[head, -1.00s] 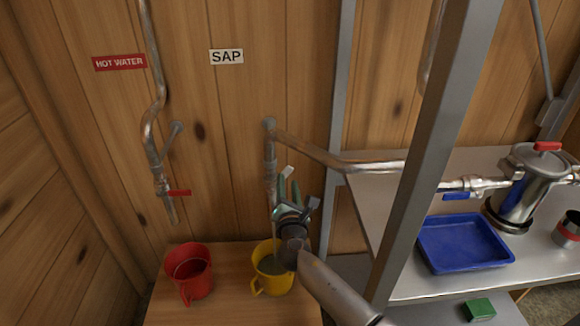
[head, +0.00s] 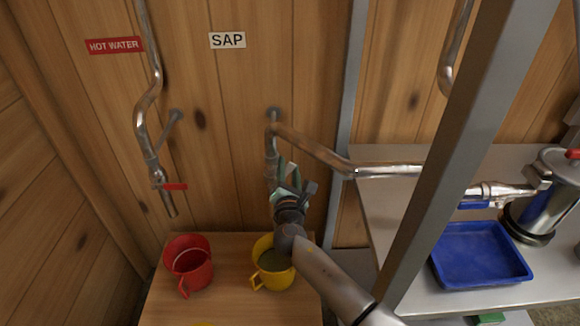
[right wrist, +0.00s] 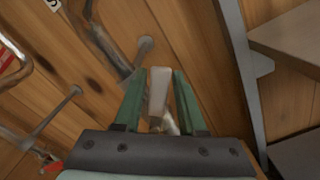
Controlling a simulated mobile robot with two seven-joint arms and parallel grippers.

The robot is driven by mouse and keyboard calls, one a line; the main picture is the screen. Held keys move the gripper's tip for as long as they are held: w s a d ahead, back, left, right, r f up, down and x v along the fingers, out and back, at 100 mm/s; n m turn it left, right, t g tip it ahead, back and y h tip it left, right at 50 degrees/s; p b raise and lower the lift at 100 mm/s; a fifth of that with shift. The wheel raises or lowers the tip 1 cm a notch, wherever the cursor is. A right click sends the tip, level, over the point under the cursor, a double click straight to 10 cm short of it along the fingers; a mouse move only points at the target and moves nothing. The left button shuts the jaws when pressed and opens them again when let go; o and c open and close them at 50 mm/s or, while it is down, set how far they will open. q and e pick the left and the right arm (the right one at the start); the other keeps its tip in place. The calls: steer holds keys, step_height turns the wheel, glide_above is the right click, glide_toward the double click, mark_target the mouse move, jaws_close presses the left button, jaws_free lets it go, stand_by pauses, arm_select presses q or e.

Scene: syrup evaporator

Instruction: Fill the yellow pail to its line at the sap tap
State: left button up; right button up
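The yellow pail (head: 261,277) stands upright on the wooden stand below the SAP sign (head: 227,40). Greyish liquid (head: 272,260) shows inside it; I cannot make out its line. The sap tap's pipe (head: 271,150) comes down above the pail, its lower end hidden by my right gripper (head: 289,178). In the right wrist view, the green fingers of this gripper (right wrist: 158,95) stand on either side of a pale tap lever (right wrist: 160,88), with narrow gaps showing. My right forearm hides part of the pail's right side. My left gripper is out of view.
A red pail (head: 196,272) stands left of the yellow one, under the hot water tap with its red lever (head: 172,187). A grey metal post (head: 440,150) rises at right, before a bench with a blue tray (head: 480,252) and a metal canister (head: 540,205).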

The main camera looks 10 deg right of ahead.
jaws_close()
stand_by(0.3)
steer(key=shift+r, duration=0.1)
stand_by(1.0)
